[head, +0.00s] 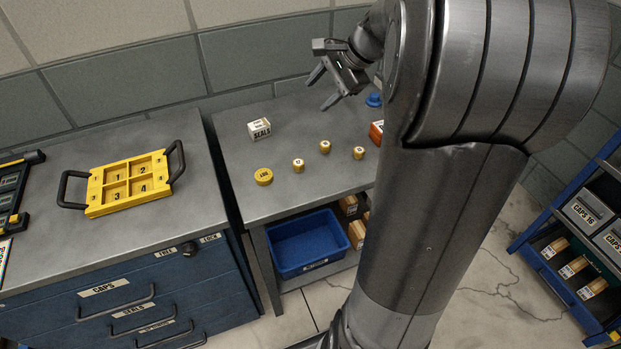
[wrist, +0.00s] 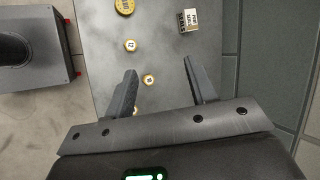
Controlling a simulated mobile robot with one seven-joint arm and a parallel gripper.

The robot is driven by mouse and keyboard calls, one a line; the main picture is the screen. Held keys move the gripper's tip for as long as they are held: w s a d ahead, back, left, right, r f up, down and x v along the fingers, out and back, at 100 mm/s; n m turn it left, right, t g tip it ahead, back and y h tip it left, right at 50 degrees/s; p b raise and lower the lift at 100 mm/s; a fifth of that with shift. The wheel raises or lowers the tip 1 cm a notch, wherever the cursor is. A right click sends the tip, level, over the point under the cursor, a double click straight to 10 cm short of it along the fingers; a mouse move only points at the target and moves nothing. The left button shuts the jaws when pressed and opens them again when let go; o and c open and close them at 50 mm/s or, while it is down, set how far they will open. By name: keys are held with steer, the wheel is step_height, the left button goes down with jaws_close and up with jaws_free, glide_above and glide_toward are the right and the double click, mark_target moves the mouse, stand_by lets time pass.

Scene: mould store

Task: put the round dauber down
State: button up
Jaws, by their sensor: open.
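My gripper (head: 322,94) is open and empty above the back of the grey bench (head: 235,185). Its two spread fingers also show in the wrist view (wrist: 160,70), with nothing held between them. A small blue round thing (head: 374,99), which may be the round dauber, stands on the bench to the right of the gripper, apart from it. My arm hides part of the bench beside it. I do not make out this blue thing in the wrist view.
On the bench are a yellow round tin (head: 264,176), a white SEALS box (head: 259,129), several small round wooden pieces (head: 325,147) and an orange box (head: 377,133). A blue bin (head: 305,243) sits below. A yellow numbered tray (head: 130,183) lies on the left cabinet.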

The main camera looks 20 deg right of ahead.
steer(key=s+a+n+h, duration=0.2)
steer(key=s+a+n, duration=0.4)
steer(key=s, duration=0.5)
steer(key=s+a+n+h, duration=0.3)
steer(key=s+a+n, duration=0.3)
steer(key=s, duration=0.6)
steer(key=n, duration=0.2)
steer(key=shift+s+a+n+t, duration=0.25)
steer(key=shift+s+n+t, duration=0.05)
steer(key=shift+n+t, duration=0.1)
